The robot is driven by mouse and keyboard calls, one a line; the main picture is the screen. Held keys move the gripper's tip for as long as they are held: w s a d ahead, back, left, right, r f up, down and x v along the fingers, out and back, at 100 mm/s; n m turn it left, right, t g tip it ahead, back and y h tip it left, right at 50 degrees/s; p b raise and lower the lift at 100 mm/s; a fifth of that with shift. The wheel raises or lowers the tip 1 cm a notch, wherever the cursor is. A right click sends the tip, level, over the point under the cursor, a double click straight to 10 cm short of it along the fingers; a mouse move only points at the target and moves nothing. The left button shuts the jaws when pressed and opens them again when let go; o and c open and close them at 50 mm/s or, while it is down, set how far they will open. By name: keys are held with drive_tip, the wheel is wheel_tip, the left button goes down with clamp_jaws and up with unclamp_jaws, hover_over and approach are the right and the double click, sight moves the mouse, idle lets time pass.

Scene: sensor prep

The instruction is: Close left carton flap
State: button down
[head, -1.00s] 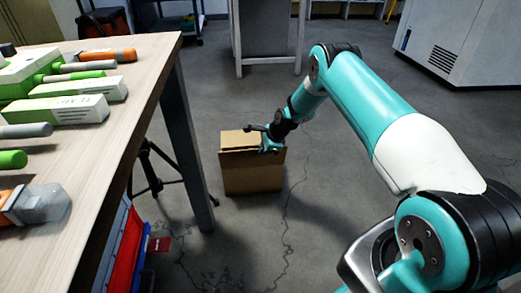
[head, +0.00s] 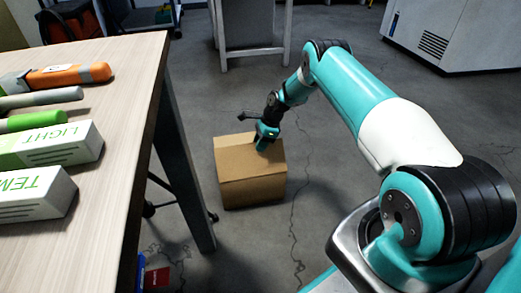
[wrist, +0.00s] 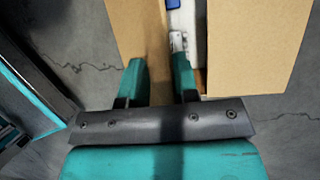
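The brown carton (head: 252,192) stands on the floor right of the workbench in the head view. My gripper (head: 263,139) is at its top, over the far right part. In the wrist view a brown left flap panel (wrist: 138,25) and a wider right flap panel (wrist: 255,45) have a gap between them, showing the carton's contents. My gripper (wrist: 158,68) is open there, its fingers apart. The left finger is over the left panel's lower end, and the right finger is by the gap. Nothing is seen held. I cannot tell whether a finger touches the flap.
The wooden workbench (head: 110,180) at left carries boxes and tools; its leg (head: 185,165) stands near the carton. Inside the carton are white items (wrist: 187,20) and a blue one (wrist: 173,4). A white cabinet (head: 440,35) stands at back right. Floor right of the carton is clear.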

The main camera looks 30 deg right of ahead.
drive_tip(key=w+f+b, duration=0.3)
drive_tip(key=f+b, duration=0.4)
drive_tip(key=b, duration=0.2)
drive_tip(key=shift+d, duration=0.4)
drive_tip(key=shift+w, duration=0.15)
drive_tip(key=c, duration=1.3)
unclamp_jaws()
drive_tip(key=shift+r, duration=0.1)
